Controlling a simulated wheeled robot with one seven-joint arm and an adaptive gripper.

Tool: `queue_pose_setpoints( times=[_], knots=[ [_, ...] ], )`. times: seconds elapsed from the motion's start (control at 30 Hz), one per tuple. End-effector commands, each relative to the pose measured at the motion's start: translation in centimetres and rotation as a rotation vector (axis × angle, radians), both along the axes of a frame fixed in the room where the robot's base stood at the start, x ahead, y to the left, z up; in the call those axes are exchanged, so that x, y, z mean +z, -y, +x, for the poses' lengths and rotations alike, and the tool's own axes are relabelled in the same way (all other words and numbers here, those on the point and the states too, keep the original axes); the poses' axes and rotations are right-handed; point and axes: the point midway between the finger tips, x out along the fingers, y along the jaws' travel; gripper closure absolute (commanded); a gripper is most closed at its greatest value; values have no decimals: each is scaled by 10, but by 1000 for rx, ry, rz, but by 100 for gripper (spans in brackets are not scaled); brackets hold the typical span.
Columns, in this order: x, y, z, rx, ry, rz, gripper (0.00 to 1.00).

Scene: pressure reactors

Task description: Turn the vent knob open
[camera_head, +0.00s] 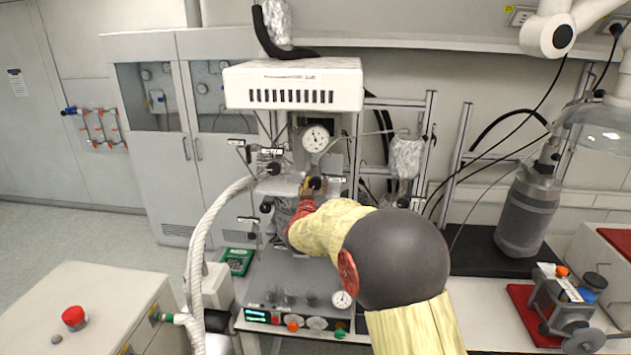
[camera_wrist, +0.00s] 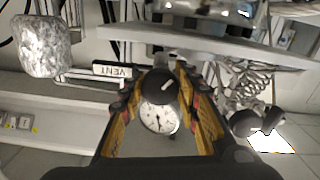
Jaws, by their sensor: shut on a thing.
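The vent knob (camera_wrist: 158,88) is round and black with a short white mark that points up and to the right in the wrist view. A white label reading VENT (camera_wrist: 112,70) is beside it and looks upside down there. My gripper (camera_wrist: 162,82) has yellow-and-black fingers, one on each side of the knob, and is shut on it. In the head view the knob (camera_head: 316,183) shows as a dark disc at the end of my gripper (camera_head: 309,186), on the front of the reactor stand. My arm hides part of the stand below it.
A pressure gauge (camera_head: 315,138) is just above the knob, under a white box (camera_head: 293,84). Another black knob (camera_head: 273,168) and a white braided hose (camera_head: 207,240) are to the left. A grey cylinder (camera_head: 528,210) stands at the right.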

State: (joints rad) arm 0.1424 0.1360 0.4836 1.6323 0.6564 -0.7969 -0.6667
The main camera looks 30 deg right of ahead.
Motion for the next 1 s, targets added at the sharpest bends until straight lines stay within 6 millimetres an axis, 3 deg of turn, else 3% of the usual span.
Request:
queue_pose_setpoints(
  times=[0.5,1.0],
  knots=[
    [1,0,0,2,-250,-367,93],
    [0,1,-1,1,-349,-515,93]
  ],
)
